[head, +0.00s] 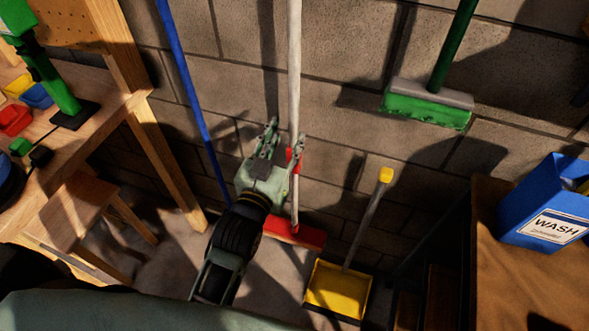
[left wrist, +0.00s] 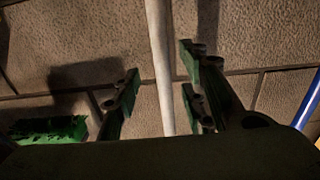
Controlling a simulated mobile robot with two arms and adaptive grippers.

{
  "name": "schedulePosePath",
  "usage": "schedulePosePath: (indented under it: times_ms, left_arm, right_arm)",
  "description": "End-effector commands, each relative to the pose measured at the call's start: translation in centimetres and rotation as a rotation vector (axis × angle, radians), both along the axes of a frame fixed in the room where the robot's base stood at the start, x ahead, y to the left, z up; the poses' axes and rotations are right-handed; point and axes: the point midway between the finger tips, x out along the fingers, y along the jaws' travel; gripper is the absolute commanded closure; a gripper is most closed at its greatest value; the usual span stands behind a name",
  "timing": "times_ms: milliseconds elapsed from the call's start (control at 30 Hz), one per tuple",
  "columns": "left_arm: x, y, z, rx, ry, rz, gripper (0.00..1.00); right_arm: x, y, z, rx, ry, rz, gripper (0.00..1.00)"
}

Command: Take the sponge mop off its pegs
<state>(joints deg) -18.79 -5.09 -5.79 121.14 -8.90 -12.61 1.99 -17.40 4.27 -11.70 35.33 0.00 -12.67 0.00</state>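A green sponge-like block under a grey clamp, on a dark green handle, looks like the sponge mop (head: 428,104); it is up against the block wall at the upper right. Its green head also shows at the lower left of the left wrist view (left wrist: 47,129). My left gripper (head: 287,133) is open at a different tool, a white pole (head: 294,75) with a red head (head: 294,233) low by the wall. In the left wrist view the white pole (left wrist: 160,65) runs between the spread fingers, with gaps on both sides. No pegs are visible. My right gripper is out of view.
A blue pole (head: 190,88) leans left of my gripper. A yellow dustpan (head: 338,288) with an upright handle stands right of it. A workbench (head: 98,92) and stool (head: 84,205) are at left, a wooden surface (head: 500,285) with a blue WASH box (head: 541,205) at right.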

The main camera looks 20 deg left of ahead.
Motion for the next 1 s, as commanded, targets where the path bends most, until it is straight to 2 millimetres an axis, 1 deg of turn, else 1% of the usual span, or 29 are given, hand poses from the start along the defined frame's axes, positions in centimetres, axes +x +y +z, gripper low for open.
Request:
schedulePosePath:
  times_ms: [33,167,267,400,533,633,833,1000]
  left_arm:
    - [0.6,0.0,0.1,0.0,0.0,0.0,0.61]
    - [1.9,0.0,0.2,0.0,-0.001,0.0,0.61]
    - [2.9,0.0,0.4,0.0,-0.001,0.0,0.61]
    - [5.1,0.1,0.8,0.0,0.0,-0.001,0.61]
    - [6.5,0.1,0.5,-0.001,0.002,-0.001,0.61]
    - [6.9,0.1,0.5,-0.001,0.002,0.0,0.61]
    - [6.9,0.1,0.4,-0.001,0.002,0.0,0.61]
    - [6.9,0.1,0.4,-0.001,0.002,0.0,0.76]
  right_arm:
    - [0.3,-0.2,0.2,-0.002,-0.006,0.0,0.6]
    - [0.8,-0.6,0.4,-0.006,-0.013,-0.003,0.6]
    - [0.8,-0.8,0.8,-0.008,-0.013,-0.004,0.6]
    - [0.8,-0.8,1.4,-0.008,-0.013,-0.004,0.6]
    - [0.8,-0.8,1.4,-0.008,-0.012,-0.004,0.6]
    - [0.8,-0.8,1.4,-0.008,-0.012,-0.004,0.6]
    - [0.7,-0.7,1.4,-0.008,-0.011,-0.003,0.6]
    - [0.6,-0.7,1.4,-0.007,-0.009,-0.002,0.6]
